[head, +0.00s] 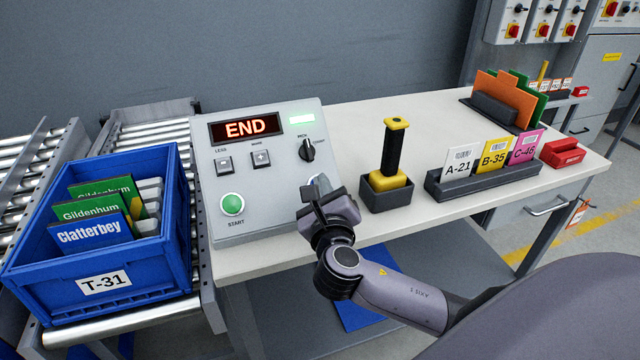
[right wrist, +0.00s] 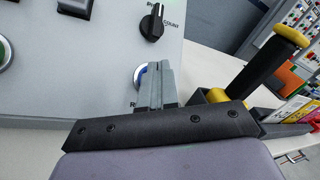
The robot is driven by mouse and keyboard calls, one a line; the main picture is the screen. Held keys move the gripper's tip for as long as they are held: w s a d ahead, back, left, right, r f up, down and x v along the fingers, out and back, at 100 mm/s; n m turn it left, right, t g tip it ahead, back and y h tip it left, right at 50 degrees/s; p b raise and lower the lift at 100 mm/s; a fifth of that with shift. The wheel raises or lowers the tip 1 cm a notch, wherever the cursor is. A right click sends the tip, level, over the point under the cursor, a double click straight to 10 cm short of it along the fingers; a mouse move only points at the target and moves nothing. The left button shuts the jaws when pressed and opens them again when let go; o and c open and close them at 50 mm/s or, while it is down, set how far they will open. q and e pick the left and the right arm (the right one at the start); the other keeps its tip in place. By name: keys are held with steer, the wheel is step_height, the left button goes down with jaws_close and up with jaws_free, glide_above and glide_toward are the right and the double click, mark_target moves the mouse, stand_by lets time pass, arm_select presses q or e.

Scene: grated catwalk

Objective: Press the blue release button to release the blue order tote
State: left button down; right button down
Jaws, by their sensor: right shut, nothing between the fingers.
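The blue order tote (head: 185,215), labelled T-31, sits on the roller conveyor at the left and holds cards marked Gildenhum and Clatterbey. The grey control panel (head: 270,205) stands beside it with a red END display. The blue release button (right wrist: 139,77) shows partly in the right wrist view, behind my fingertips; in the head view my gripper hides most or all of it. My right gripper (head: 318,188) is shut and empty, its fingertips (right wrist: 160,68) at the button. I cannot tell whether they touch it. My left gripper is not in view.
The panel also has a green START button (head: 232,204), two square keys and a black knob (head: 307,150). Right of it stand a yellow-and-black handled tool (head: 393,150) in a holder, a card rack (head: 480,182) and a red block (head: 562,153).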

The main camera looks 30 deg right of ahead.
steer(key=shift+w+d+f, duration=0.1)
steer(key=shift+w+f, duration=0.3)
steer(key=shift+f, duration=0.1)
stand_by(0.8)
steer(key=shift+r, duration=0.1)
steer(key=shift+s+r+p, duration=0.8)
steer(key=shift+s+p, duration=0.05)
steer(key=shift+p, duration=0.45)
steer(key=shift+s+a+r+p, duration=0.3)
steer(key=shift+s+r+p, duration=0.4)
steer(key=shift+s+r, duration=0.2)
steer(key=shift+s+a+r+p, duration=0.3)
steer(key=shift+s+r+p, duration=0.4)
steer(key=shift+s+r, duration=0.15)
